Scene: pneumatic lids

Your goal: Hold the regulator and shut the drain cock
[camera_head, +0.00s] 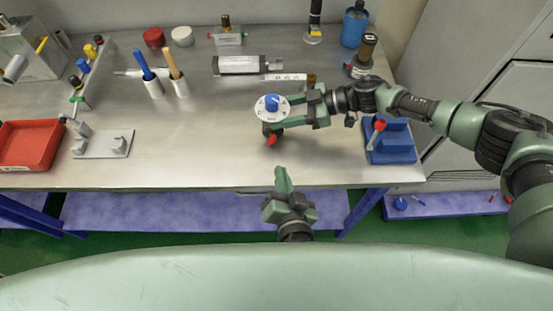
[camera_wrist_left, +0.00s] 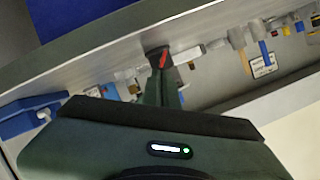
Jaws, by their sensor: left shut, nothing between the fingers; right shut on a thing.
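The regulator (camera_head: 266,112) has a round white dial face with a blue knob (camera_head: 272,103) on top. My right gripper (camera_head: 290,111) is shut on it from the right, over the front middle of the bench. The drain cock's red lever (camera_head: 271,139) sticks out below the regulator toward the bench's front edge; it also shows in the left wrist view (camera_wrist_left: 163,59). I cannot tell whether the cock is shut. My left gripper (camera_head: 283,176) is shut and empty at the front edge, a little short of the red lever in the head view.
A blue stand (camera_head: 397,150) with a red-tipped part is on the right. A red tray (camera_head: 30,143) and a grey plate with fittings (camera_head: 100,145) are on the left. The front middle left is clear.

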